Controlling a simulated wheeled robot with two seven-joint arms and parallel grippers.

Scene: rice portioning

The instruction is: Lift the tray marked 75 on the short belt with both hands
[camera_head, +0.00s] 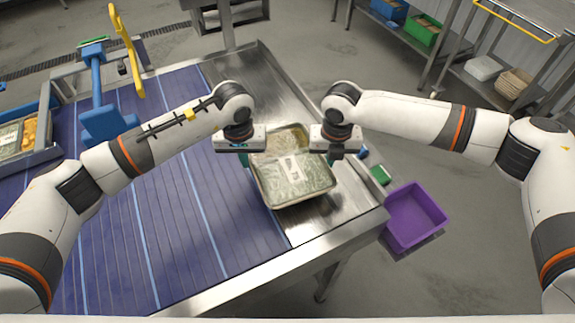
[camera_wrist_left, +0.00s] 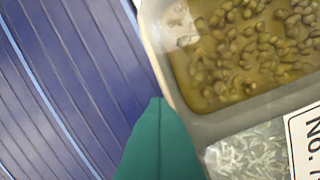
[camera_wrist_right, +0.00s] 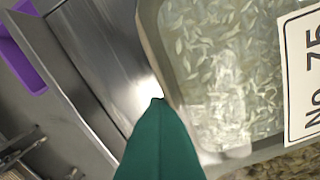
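The tray (camera_head: 303,201) is grey with a clear cover and a white label. It sits on the steel end plate (camera_head: 325,212), beside the blue belt. The right wrist view shows the tray (camera_wrist_right: 150,50) with a label reading No. 75 (camera_wrist_right: 302,75) above pale grains; the left wrist view shows the tray (camera_wrist_left: 185,112) with brown lumpy food in another compartment. My left gripper (camera_head: 245,160) is at its left side and my right gripper (camera_head: 330,159) at its right side. Each wrist view shows one green finger shape close to the rim; contact and finger gap are unclear.
Shelves stand at upper right.

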